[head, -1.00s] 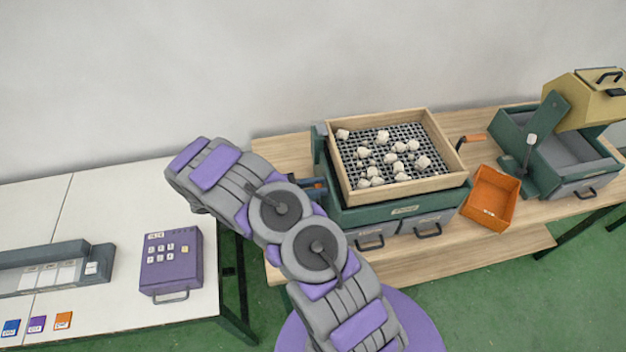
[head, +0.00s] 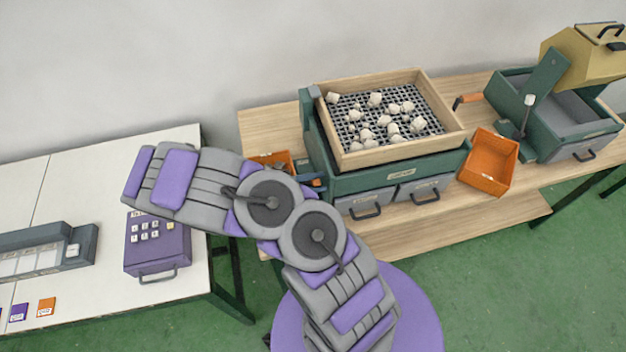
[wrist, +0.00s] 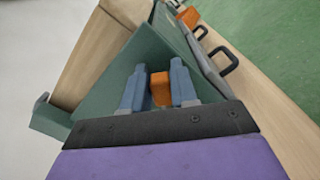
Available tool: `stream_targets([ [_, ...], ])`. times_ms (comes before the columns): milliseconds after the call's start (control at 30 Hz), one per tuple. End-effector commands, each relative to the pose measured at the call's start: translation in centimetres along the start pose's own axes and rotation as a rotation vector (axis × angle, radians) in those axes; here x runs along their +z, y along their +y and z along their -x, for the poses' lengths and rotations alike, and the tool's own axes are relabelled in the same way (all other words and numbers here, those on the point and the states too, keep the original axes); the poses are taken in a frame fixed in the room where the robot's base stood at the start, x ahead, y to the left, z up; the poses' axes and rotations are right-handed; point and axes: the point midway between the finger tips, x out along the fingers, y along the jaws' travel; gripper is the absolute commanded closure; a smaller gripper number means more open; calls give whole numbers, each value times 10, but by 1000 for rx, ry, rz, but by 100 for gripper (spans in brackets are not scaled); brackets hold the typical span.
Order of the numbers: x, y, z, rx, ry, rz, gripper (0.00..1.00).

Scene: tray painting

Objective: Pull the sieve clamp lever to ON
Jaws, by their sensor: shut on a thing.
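The sieve, a wooden frame (head: 365,158) with a dark mesh (head: 432,119), sits on a green machine body (head: 345,183) and holds several pale lumps. My gripper (head: 316,182) is at the machine's left side, mostly hidden behind my arm in the head view. In the wrist view my gripper (wrist: 160,88) has its blue fingers shut on an orange grip (wrist: 160,89), which appears to be the clamp lever's handle. The green side panel is close behind it. The lever's shaft and its ON marking cannot be seen.
Grey drawers (head: 365,202) are below the sieve. A green machine with a yellow hopper (head: 580,55) stands far right. A purple keypad box (head: 157,248) is on the white table.

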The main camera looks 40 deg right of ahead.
Motion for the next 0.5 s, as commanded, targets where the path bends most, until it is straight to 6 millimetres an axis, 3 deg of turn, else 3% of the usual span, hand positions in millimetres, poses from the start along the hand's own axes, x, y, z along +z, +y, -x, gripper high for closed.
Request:
stream_targets([
  [367, -2, -3, 0, -7, 4, -2, 100],
  [400, -2, -4, 0, -7, 4, -2, 71],
  [500, -2, -3, 0, -6, 3, -2, 61],
])
